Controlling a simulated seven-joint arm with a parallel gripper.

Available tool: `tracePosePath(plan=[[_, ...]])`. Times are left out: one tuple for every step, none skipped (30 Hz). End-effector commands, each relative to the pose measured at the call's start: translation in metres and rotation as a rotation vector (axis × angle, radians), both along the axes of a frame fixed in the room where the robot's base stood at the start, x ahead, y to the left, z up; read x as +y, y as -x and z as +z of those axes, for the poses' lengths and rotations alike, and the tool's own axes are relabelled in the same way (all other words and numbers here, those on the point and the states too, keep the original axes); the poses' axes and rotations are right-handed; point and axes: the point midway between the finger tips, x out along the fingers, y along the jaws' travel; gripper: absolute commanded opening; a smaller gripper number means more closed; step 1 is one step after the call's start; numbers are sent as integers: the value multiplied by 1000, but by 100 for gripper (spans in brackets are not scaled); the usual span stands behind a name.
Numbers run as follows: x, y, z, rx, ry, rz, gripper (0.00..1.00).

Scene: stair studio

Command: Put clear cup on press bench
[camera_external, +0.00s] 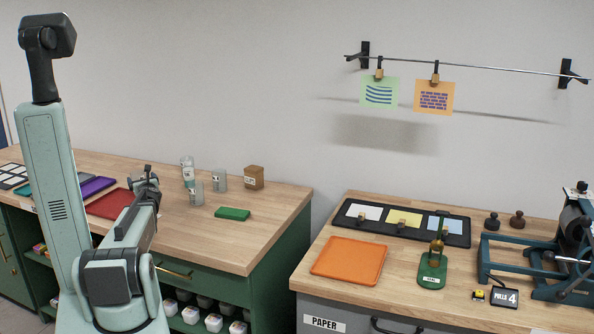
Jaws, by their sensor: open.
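A small clear cup (197,194) appears to stand on the left wooden bench, in front of a clear bottle (188,170). The press bench (335,223) is the separate wooden-topped bench on the right, with a blue press (572,240) at its right end. My gripper (147,172) is over the left bench, to the left of the cup and apart from it. It is open, small and dark in this view, and partly hidden by my arm. I see nothing held in it.
A grey tin (220,180), a brown box (254,177) and a green block (232,214) are near the cup. An orange tray (349,260), a black paper tray (459,239) and a green stamping tool (432,270) occupy the press bench. A gap separates the benches.

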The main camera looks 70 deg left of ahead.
Motion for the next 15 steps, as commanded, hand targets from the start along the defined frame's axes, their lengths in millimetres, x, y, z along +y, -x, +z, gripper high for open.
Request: tracePosePath(plan=[[14,0,0,0,0,0,94],[20,1,0,0,0,0,94],[26,2,0,0,0,-1,94],[31,2,0,0,0,-1,94],[36,3,0,0,0,-1,94],[40,3,0,0,-1,0,94],[43,4,0,0,-1,0,94],[45,5,0,0,-1,0,94],[47,5,0,0,0,0,94],[48,5,0,0,0,0,94],[49,5,0,0,0,0,94],[50,6,0,0,0,-1,94],[51,6,0,0,0,-1,94],[53,7,0,0,0,-1,94],[56,7,0,0,0,-1,94]])
